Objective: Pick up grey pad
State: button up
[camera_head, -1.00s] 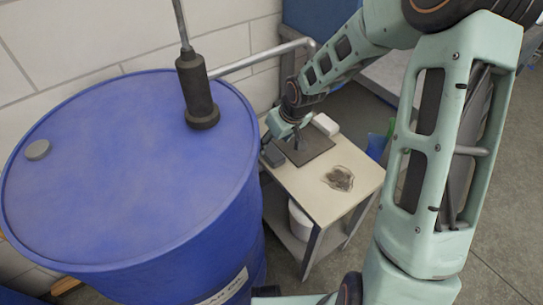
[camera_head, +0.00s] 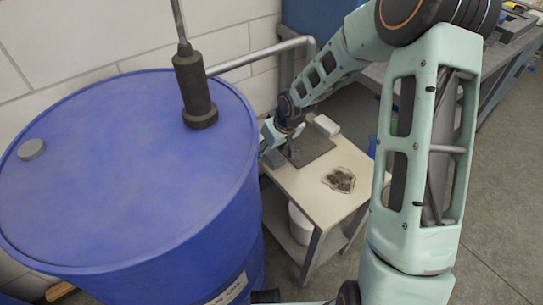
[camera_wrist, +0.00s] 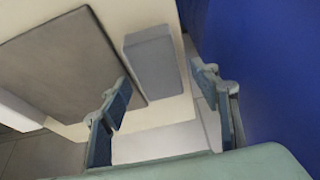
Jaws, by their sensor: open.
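A grey block-shaped pad (camera_wrist: 151,64) lies on the cream top of a small table, beside a flat dark grey mat (camera_wrist: 62,62). In the head view the pad (camera_head: 272,158) is at the table's left corner, close to the blue drum, and the mat (camera_head: 318,144) is to its right. My gripper (camera_wrist: 165,95) is open and empty in the wrist view. Its fingers are spread to either side of the pad's near end in the picture; I cannot tell how high above it they are. In the head view my gripper (camera_head: 287,142) is above the mat and pad, partly hidden by my wrist.
A large blue drum (camera_head: 120,170) with a dark pump stands close on the left. On the small table (camera_head: 300,182) are a white block (camera_head: 326,125) and a crumpled dark rag (camera_head: 340,180). A white bucket (camera_head: 298,222) is below. A wall is behind.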

aim_at(271, 152)
jog(key=shift+s, duration=0.1)
jog(key=c, duration=1.1)
jog(key=shift+o, duration=0.2)
jog(key=shift+f, duration=0.1)
notch_tip(271, 152, up, 10)
jog(key=p, duration=0.3)
jog(key=shift+r, duration=0.2)
jog(key=shift+o, duration=1.4)
jog(key=c, duration=0.4)
jog(key=shift+o, duration=0.2)
